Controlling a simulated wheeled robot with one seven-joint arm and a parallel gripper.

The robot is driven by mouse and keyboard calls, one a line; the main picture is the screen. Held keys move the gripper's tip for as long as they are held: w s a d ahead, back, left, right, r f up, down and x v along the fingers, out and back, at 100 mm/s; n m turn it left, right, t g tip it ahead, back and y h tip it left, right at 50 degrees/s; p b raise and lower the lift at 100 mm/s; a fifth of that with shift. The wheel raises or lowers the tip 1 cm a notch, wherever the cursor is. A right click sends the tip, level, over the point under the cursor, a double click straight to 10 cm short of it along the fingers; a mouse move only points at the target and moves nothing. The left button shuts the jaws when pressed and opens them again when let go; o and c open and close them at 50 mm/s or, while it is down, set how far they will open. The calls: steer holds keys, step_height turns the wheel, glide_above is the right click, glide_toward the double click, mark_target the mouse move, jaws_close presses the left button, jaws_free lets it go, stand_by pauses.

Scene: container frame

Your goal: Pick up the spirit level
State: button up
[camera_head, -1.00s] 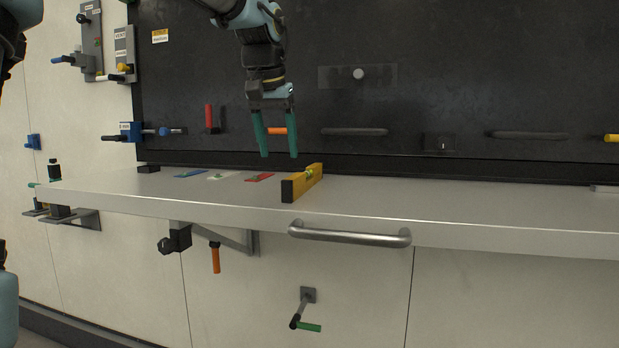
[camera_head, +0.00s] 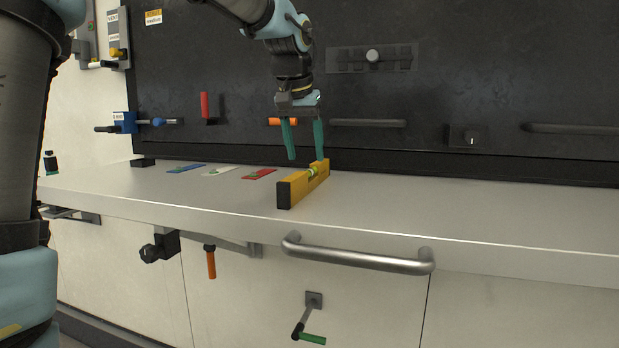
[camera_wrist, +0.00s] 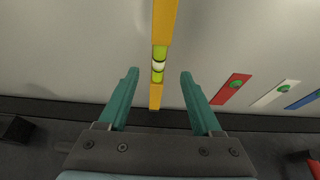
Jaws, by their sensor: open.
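The yellow spirit level (camera_head: 305,184) stands on edge on the grey worktop, with a dark end cap facing the front and a green vial. My gripper (camera_head: 305,158) has green fingers pointing down and is open, just above the far part of the level. In the wrist view the level (camera_wrist: 165,22) runs between the two open fingers of my gripper (camera_wrist: 158,75), its vial lying between the fingertips. The fingers appear apart from the level; their exact height over it is hard to tell.
The worktop (camera_head: 450,208) is clear to the right. Red (camera_head: 259,174), white (camera_head: 218,171) and blue (camera_head: 186,168) plates lie to the left. A metal handle (camera_head: 358,259) runs along the front edge. A dark wall panel (camera_head: 480,85) with handles stands behind.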

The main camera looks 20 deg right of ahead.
mark_target(309, 167)
steer(key=shift+p+x, duration=0.8)
steer(key=shift+x, duration=1.9)
steer(key=shift+s, duration=0.1)
steer(key=shift+c, duration=0.3)
jaws_close()
steer(key=shift+r, duration=0.1)
